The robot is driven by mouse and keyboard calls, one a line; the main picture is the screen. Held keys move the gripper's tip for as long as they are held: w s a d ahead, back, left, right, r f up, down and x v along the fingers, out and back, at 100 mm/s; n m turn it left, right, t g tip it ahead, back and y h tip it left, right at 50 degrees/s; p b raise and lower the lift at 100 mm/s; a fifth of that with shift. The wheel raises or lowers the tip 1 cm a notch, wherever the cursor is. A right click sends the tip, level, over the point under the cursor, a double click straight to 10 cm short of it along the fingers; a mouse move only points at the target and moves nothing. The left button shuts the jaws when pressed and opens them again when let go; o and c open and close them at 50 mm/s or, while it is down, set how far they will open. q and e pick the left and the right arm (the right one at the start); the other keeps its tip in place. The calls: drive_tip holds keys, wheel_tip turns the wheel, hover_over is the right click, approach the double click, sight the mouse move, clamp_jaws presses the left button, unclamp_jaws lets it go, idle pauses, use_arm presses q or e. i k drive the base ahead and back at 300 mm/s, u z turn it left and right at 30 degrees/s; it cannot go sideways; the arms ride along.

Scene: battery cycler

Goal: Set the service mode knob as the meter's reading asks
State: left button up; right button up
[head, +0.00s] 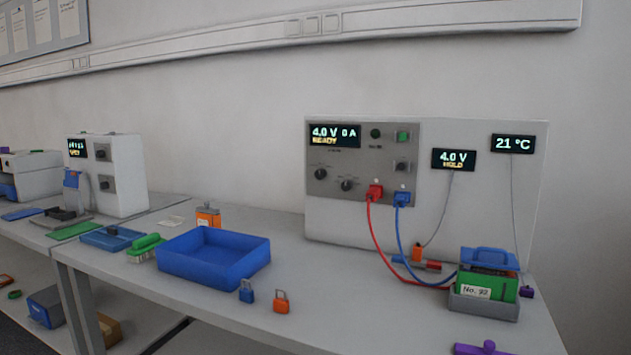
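The cycler's grey front panel (390,190) stands on the bench at the right. Its screen (335,135) reads "4.0 V 0 A" and "READY". Two dark knobs, a left knob (321,173) and a right knob (346,185), sit below it; their labels and pointer positions are too small to read. A separate meter (454,159) to the right reads "4.0 V" with "HOLD" under it. Another display (513,144) reads "21 °C". A second white device (122,175) at the left also has dark knobs and a small, unclear screen. Neither gripper is in view.
Red (371,235) and blue (408,240) cables run from the panel toward a green battery (489,283) in a grey holder. A blue tray (205,275), blue padlock (247,292) and orange padlock (282,303) are on the bench. Bare bench (340,290) lies before the panel.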

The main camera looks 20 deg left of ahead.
sight(321, 174)
drive_tip(key=k, duration=1.1)
drive_tip(key=u, duration=1.1)
drive_tip(key=i, duration=0.8)
drive_tip(key=u, duration=0.5)
drive_tip(key=i, duration=1.05)
drive_tip(key=z, duration=0.45)
